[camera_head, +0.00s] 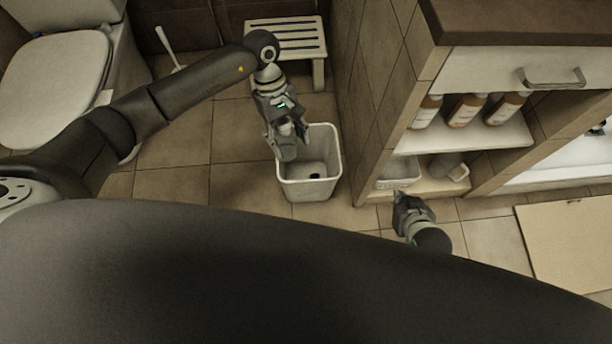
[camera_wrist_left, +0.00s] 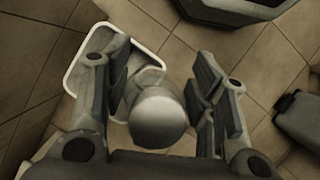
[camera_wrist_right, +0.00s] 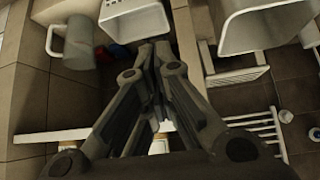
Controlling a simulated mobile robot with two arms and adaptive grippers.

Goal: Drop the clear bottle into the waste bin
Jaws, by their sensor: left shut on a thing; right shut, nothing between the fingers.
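The clear bottle (camera_wrist_left: 157,118) shows as a rounded grey shape between the fingers of my left gripper (camera_wrist_left: 163,90). In the head view my left gripper (camera_head: 285,145) points down at the left rim of the waste bin, and its fingers mostly hide the bottle. The waste bin (camera_head: 310,188) is a white, open-topped container on the tiled floor. Its rim also shows in the left wrist view (camera_wrist_left: 74,66), partly behind a finger. My right gripper (camera_head: 402,200) is shut and empty, in front of the low shelf; its closed fingers show in the right wrist view (camera_wrist_right: 155,62).
A slatted stool (camera_head: 286,38) stands behind the bin. A shelf unit (camera_head: 480,140) on the right holds several brown bottles (camera_head: 465,110), a white basket (camera_head: 398,172) and a grey mug (camera_head: 448,167). A toilet (camera_head: 60,75) is at the left. Floor left of the bin is clear.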

